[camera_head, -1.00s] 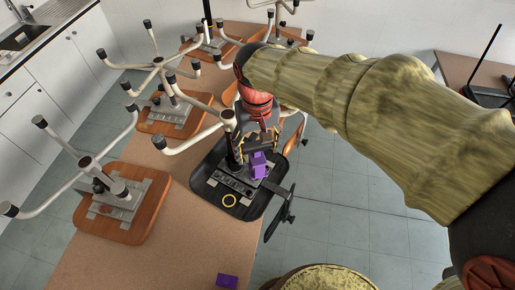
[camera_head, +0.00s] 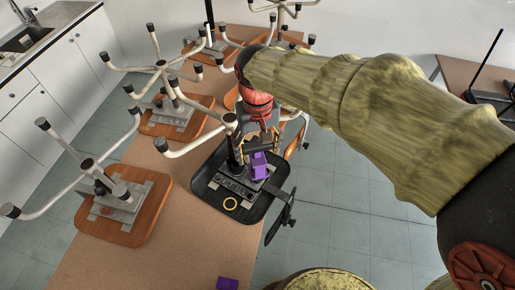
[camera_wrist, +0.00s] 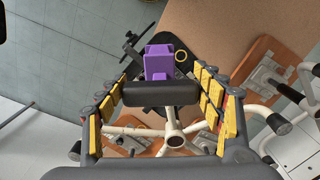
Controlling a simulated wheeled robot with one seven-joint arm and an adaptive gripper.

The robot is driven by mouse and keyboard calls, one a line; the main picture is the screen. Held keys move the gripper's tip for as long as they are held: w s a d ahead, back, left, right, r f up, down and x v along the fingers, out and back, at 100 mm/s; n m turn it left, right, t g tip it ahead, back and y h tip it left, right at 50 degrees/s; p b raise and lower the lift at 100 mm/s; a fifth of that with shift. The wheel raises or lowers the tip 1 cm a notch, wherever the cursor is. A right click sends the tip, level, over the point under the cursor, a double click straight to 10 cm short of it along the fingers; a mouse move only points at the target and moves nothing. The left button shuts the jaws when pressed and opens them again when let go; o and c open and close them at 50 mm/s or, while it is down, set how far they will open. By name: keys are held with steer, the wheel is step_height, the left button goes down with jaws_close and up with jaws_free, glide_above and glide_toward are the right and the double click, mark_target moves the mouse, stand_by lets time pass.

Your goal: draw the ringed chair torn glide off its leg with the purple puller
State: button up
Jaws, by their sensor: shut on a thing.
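The ringed chair lies upside down; its black seat (camera_head: 238,207) bears a yellow ring (camera_head: 231,204), which also shows in the wrist view (camera_wrist: 181,56). A white leg with a dark glide (camera_head: 161,144) reaches left above it. I cannot tell which glide is torn. My gripper (camera_head: 258,147) is above the black seat's far part. Its yellow-padded fingers (camera_wrist: 162,92) are shut on the dark bar (camera_wrist: 160,94) of the purple puller (camera_wrist: 160,60). The purple part also shows in the head view (camera_head: 259,166), beyond the fingertips, over the seat's metal plate. Any contact there is hidden.
More upturned chairs with wooden seats (camera_head: 125,215) and spread white legs crowd the table (camera_head: 185,250) at left and behind. A second purple block (camera_head: 228,283) lies at the table's near edge. A sink counter (camera_head: 45,45) stands back left.

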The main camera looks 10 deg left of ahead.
steer(key=shift+r+p, duration=2.85)
steer(key=shift+r, duration=1.45)
stand_by(1.6)
stand_by(0.6)
